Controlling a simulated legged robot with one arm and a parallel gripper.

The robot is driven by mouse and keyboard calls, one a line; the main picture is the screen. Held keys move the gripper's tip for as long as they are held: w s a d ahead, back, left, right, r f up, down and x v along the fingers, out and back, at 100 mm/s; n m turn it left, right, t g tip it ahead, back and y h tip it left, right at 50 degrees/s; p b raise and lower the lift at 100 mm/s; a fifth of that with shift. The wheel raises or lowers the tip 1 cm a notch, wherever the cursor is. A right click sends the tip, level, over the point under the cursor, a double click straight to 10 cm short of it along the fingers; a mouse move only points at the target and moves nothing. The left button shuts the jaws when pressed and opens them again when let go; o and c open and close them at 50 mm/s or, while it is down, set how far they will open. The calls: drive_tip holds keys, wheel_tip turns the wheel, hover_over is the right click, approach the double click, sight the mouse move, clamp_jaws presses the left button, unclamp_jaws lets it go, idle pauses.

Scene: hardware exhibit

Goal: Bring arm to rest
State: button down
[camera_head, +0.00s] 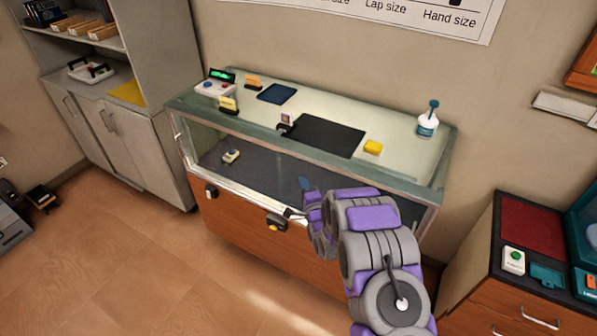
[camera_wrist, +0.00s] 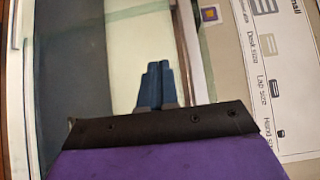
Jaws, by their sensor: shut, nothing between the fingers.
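My arm (camera_head: 385,250), grey and purple, reaches up from the lower right in the head view, in front of the glass display case. My gripper (camera_head: 305,184) is at its far end, its blue fingertips small against the case's front glass; whether they touch it I cannot tell. In the wrist view the blue fingers of my gripper (camera_wrist: 154,84) are together, with nothing between them. The case (camera_head: 230,108) has a pale top and a wooden lower front.
A small device (camera_head: 231,156) sits inside. A drawer cabinet (camera_head: 530,312) stands at right, a grey shelf unit (camera_head: 140,120) at left.

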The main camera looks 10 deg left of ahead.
drive_tip(key=s+d+r+n+g+h, duration=0.35)
drive_tip(key=d+r, duration=0.25)
drive_tip(key=d, duration=0.2)
drive_tip(key=s+d+r+n+g+h, duration=0.2)
drive_tip(key=s+d+r+g+h, duration=0.1)
drive_tip(key=s+d+r, duration=0.3)
drive_tip(key=s+d+r+n+g+h, duration=0.15)
drive_tip(key=s+d, duration=0.25)
drive_tip(key=s, duration=0.5)
drive_tip(key=s+d+r+n+g+b, duration=0.1)
drive_tip(key=s+d+r+n+g, duration=0.2)
drive_tip(key=s, duration=0.6)
drive_tip(key=s+d+r+g, duration=0.25)
drive_tip(key=s+d, duration=0.25)
drive_tip(key=s, duration=0.3)
drive_tip(key=s+r+n+g, duration=0.1)
drive_tip(key=s+g, duration=0.3)
drive_tip(key=s, duration=1.4)
drive_tip(key=shift+s+r+n, duration=0.25)
drive_tip(key=shift+r+n, duration=0.05)
drive_tip(key=shift+n, duration=0.6)
